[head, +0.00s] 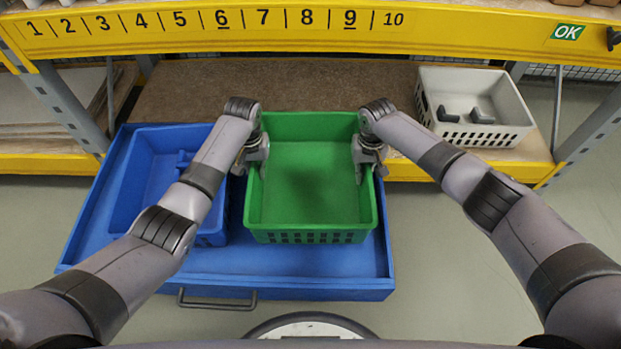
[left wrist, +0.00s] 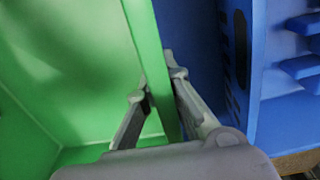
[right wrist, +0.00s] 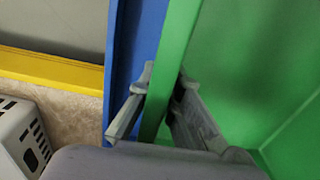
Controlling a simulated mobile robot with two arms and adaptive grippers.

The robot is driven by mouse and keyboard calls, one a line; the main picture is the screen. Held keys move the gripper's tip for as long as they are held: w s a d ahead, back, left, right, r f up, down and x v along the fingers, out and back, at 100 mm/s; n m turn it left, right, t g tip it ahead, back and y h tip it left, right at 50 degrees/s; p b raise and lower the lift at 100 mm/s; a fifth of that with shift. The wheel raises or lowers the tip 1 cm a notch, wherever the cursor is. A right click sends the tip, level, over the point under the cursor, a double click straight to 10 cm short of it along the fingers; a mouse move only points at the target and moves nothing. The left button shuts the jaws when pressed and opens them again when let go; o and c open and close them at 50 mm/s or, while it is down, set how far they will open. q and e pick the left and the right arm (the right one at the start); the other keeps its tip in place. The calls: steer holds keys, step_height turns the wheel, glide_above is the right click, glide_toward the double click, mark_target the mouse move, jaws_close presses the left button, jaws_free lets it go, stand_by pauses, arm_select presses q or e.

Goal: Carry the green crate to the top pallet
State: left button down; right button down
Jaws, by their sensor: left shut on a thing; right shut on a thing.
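The green crate (head: 310,238) appears empty and is level in the middle of the head view, over the right part of a blue tray (head: 310,280) with a grey handle. I cannot tell whether it rests on the tray or hangs just above it. My left gripper (head: 251,165) is shut on its left wall; in the left wrist view the fingers (left wrist: 157,85) straddle the green wall (left wrist: 140,50). My right gripper (head: 367,167) is shut on its right wall, with the fingers (right wrist: 165,80) on both sides of it in the right wrist view. I cannot identify a top pallet.
A blue crate (head: 150,165) with blue parts stands on the tray to the left. A white crate (head: 483,144) with dark grey parts stands on the brown shelf (head: 290,85) at the right. A yellow numbered beam (head: 440,25) crosses above. The shelf middle is clear.

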mark_target(369, 180)
arm_select(q)
steer(key=shift+a+r, duration=0.1)
arm_select(e)
steer(key=shift+d+r, duration=0.1)
steer(key=shift+d, duration=0.1)
